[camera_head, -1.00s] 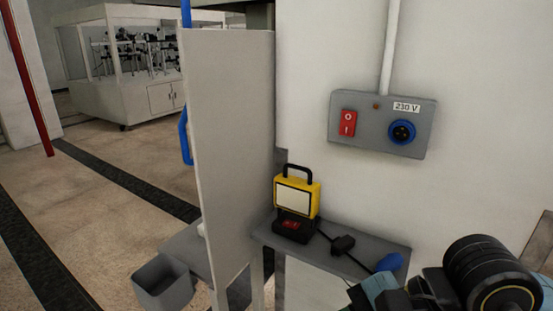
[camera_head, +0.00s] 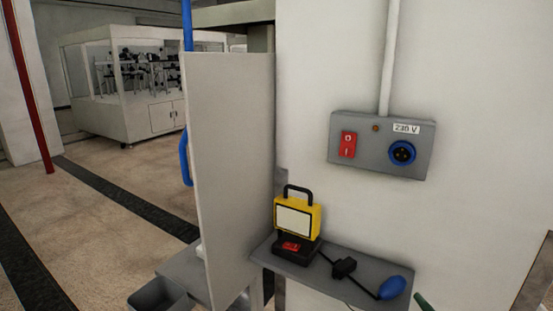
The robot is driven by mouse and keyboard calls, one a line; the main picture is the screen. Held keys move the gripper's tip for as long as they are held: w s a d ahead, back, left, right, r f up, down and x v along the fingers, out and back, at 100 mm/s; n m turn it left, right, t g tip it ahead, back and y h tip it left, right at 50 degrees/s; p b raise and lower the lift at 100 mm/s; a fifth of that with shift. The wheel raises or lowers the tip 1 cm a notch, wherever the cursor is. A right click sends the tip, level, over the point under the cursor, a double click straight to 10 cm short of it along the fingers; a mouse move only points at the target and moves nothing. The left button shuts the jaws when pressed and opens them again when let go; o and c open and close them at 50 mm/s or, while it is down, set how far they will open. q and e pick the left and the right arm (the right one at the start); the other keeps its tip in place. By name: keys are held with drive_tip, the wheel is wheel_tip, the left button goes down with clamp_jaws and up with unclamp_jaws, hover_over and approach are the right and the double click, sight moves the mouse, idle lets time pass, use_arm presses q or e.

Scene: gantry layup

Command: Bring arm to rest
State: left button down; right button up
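Neither of my grippers shows in the head view, so I cannot see whether they hold anything. A small dark green piece (camera_head: 424,301) shows at the bottom edge, right of the shelf; I cannot tell what it is. A yellow work lamp (camera_head: 297,217) with a black handle stands upright on a grey shelf (camera_head: 285,267). Its black cable runs right to a blue plug (camera_head: 392,287) lying at the shelf's right end. The plug is apart from the wall socket.
A grey 230 V box (camera_head: 375,165) with a red switch (camera_head: 348,144) and a blue socket (camera_head: 402,153) is on the wall. A tall grey panel (camera_head: 232,170) stands left of the shelf. A grey bin (camera_head: 158,297) is at the bottom. Open floor lies at left.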

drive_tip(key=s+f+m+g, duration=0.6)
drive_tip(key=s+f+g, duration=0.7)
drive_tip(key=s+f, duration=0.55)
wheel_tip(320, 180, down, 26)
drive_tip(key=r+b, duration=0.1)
drive_tip(key=b, duration=0.1)
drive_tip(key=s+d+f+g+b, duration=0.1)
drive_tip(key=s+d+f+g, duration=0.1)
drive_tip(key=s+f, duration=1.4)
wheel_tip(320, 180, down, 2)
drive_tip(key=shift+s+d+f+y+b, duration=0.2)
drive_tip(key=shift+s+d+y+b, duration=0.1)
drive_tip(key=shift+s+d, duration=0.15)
